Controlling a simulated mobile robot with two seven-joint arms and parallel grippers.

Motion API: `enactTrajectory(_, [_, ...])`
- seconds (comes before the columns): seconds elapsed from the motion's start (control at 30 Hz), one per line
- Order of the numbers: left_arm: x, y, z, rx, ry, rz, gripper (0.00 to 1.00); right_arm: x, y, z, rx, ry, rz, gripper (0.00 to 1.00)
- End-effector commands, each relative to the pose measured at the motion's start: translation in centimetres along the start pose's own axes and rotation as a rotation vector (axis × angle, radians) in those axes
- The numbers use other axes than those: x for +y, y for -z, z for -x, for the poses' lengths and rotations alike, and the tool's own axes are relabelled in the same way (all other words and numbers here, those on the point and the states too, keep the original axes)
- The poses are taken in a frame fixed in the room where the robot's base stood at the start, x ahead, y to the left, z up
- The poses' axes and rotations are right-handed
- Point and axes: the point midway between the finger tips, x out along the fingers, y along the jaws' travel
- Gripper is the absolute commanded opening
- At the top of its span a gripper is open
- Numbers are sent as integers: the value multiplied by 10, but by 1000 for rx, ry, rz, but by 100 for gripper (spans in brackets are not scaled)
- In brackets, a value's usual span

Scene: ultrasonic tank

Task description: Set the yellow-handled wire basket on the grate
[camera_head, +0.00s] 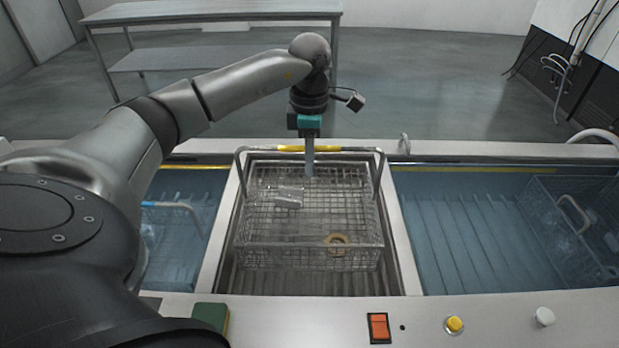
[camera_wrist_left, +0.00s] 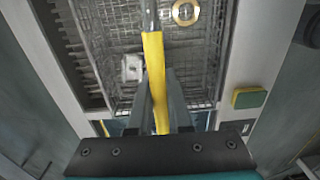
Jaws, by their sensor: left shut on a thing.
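The yellow-handled wire basket (camera_head: 310,248) is in the middle bay, over the slatted grate (camera_head: 300,284), which shows below its front edge. Its grey handle stands up with a yellow grip (camera_head: 340,149). My left gripper (camera_head: 309,165) is shut on the yellow grip, near its middle. In the left wrist view the yellow grip (camera_wrist_left: 154,75) runs between the two fingers (camera_wrist_left: 160,100). The basket holds a metal block (camera_head: 289,197) and a brass-coloured ring (camera_head: 337,241). I cannot tell whether the basket's underside touches the grate. My right gripper is not in view.
Blue liquid-filled tanks lie left (camera_head: 180,215) and right (camera_head: 470,230) of the middle bay. Another wire basket (camera_head: 575,235) sits in the right tank, and a blue-handled one (camera_head: 170,207) in the left. The front panel has an orange switch (camera_head: 379,327) and a yellow button (camera_head: 455,324).

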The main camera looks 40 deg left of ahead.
Motion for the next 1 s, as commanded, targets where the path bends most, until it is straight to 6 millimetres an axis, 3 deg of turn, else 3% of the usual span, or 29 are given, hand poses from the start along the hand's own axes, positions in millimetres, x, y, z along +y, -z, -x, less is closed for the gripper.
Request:
enactTrajectory(0.17, [1,0,-7,-3,-3,1,0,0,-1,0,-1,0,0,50])
enactTrajectory(0.5, [2,0,-46,-3,-3,1,0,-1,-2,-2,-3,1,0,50])
enactTrajectory(0.83, [2,0,-48,-4,-4,1,0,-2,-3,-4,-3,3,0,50])
enactTrajectory(0.87, [1,0,-50,0,-1,0,20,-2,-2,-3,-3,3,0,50])
enactTrajectory(1.0, [1,0,-49,0,-1,0,36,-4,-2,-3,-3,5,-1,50])
